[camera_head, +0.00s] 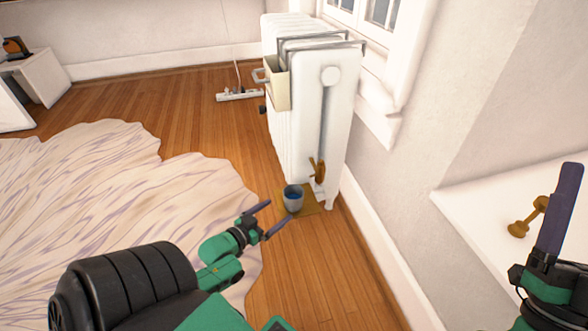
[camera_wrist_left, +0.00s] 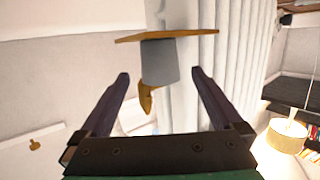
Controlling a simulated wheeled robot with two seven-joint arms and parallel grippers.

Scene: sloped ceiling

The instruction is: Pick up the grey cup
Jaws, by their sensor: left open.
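The left wrist view is upside down. There the cup (camera_wrist_left: 160,62) appears between the fingertips of the left gripper (camera_wrist_left: 160,73), apparently a little beyond them. My right gripper (camera_head: 560,215) is at the right edge, far from the cup; its finger opening is unclear.
A pale rug (camera_head: 110,190) lies to the left. A white ledge (camera_head: 475,210) with a brass dumbbell-shaped object (camera_head: 528,216) is at the right. The floor in front is clear.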

